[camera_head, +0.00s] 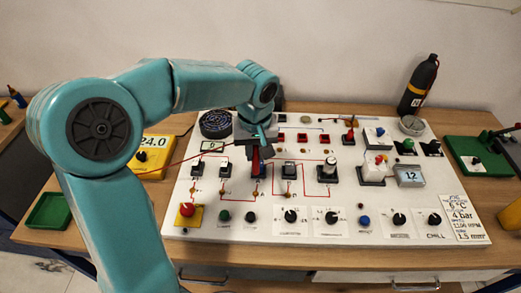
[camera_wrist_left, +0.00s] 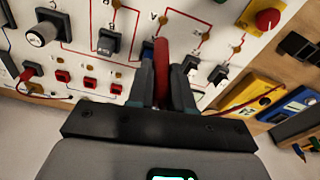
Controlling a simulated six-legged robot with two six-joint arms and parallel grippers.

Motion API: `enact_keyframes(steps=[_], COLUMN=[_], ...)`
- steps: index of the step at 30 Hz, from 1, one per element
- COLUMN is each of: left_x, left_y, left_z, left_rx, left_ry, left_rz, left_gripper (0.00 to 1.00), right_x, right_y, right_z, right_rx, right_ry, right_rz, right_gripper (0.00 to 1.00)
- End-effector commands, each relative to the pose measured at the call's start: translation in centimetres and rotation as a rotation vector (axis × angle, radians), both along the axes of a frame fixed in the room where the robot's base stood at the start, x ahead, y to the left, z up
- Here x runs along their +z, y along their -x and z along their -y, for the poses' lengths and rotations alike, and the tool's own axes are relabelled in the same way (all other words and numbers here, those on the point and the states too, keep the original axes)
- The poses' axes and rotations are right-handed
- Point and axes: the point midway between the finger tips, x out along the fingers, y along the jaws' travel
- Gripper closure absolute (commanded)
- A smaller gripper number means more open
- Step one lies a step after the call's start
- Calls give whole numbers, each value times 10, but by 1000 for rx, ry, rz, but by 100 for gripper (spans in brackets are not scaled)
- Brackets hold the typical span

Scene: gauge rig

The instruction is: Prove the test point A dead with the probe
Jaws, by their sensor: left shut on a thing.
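My left gripper (camera_head: 262,168) is over the left-centre part of the white panel (camera_head: 270,232). In the left wrist view my left gripper (camera_wrist_left: 162,85) is shut on the red probe (camera_wrist_left: 161,66), which points at the panel. The probe also shows as a red piece in the head view (camera_head: 255,160). Brass test points dot the panel, one of them (camera_wrist_left: 164,19) just beyond the probe with a small letter beside it that I cannot read surely. My right gripper is not in view.
A yellow meter (camera_head: 155,158) reading 24.0 stands left of the panel, with a red lead running towards the probe. Black switches (camera_head: 289,170) and a white-topped knob (camera_head: 328,170) stand up near the gripper. A black bottle (camera_head: 418,86) is behind. A green tray (camera_head: 48,211) lies left.

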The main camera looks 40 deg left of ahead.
Motion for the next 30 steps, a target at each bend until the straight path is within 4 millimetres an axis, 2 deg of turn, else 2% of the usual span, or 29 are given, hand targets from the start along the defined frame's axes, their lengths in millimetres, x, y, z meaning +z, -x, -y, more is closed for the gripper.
enact_keyframes(steps=[17,23,30], left_x=[-4,-18,-49], left_y=[-1,-1,-1], left_z=[-1,-1,-1], left_rx=[8,8,8], left_ry=[-8,-7,-7], left_rz=[6,5,5], left_gripper=[100,100,100], right_x=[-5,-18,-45], right_y=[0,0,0], right_z=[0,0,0], right_rx=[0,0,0], right_ry=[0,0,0], right_rz=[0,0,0], right_gripper=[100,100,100])
